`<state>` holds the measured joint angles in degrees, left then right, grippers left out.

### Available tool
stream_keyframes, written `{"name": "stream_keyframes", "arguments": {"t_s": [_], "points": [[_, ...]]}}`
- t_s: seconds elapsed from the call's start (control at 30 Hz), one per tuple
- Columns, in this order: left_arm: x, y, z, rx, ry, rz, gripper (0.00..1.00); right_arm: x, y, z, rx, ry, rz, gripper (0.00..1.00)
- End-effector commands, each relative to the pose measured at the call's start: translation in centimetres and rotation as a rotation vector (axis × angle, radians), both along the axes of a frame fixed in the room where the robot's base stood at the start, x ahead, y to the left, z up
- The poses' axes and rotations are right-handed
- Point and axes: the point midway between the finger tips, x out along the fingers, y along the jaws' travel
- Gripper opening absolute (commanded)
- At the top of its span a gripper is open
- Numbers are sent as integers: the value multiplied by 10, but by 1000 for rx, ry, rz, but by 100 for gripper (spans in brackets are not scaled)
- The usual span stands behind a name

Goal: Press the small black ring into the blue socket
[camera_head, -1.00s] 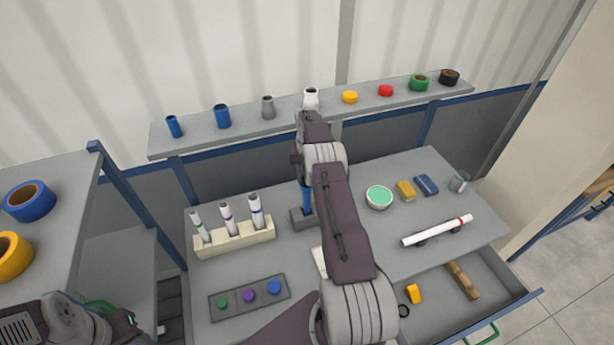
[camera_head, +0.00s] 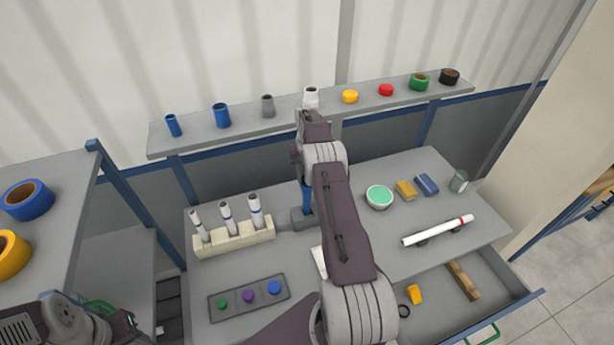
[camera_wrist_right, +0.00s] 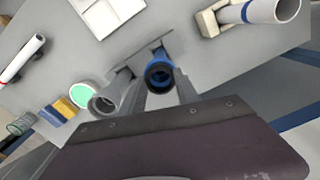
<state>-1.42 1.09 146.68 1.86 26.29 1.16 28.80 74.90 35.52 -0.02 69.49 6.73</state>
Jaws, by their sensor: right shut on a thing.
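The blue socket (camera_wrist_right: 157,54) stands upright in a grey block; in the head view its side (camera_head: 307,198) shows just left of my right arm. The small black ring (camera_wrist_right: 160,77) is at the socket's open end in the right wrist view. I cannot tell how deep it sits. My right gripper (camera_wrist_right: 161,88) is shut on the ring, one grey finger on each side of it. In the head view this gripper is hidden behind my right arm. Only part of my left arm shows at the bottom left; its gripper is out of view.
A grey pipe fitting (camera_wrist_right: 108,101) is close beside the gripper. A cream rack (camera_head: 235,238) with white tubes stands left of the socket. A white pipe (camera_head: 438,230) lies on supports at the right. An open drawer (camera_head: 445,318) holds loose parts. A shelf (camera_head: 245,131) runs behind.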

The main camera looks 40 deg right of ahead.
Motion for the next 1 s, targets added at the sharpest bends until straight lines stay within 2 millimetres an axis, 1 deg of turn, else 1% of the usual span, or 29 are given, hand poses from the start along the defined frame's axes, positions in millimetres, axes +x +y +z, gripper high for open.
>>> {"name": "stream_keyframes", "arguments": {"t_s": [0.27,0.3,0.37,0.4,0.6,0.63,0.7,1.0], "points": [[0,0,-1,0,0,0,36,0,0,0,0,0,0,0],[0,0,-1,0,0,0,36,0,0,0,0,0,0,43],[0,0,-1,0,0,0,36,0,0,0,0,0,0,60],[0,0,-1,0,0,0,36,0,0,0,0,0,0,63],[0,0,-1,0,0,0,36,0,0,-1,0,0,0,63],[0,0,-1,0,0,0,36,0,0,-1,0,0,0,66],[0,0,-1,0,0,0,36,0,0,-1,0,0,0,81],[0,0,-1,0,0,0,36,0,0,0,0,0,0,81]]}}
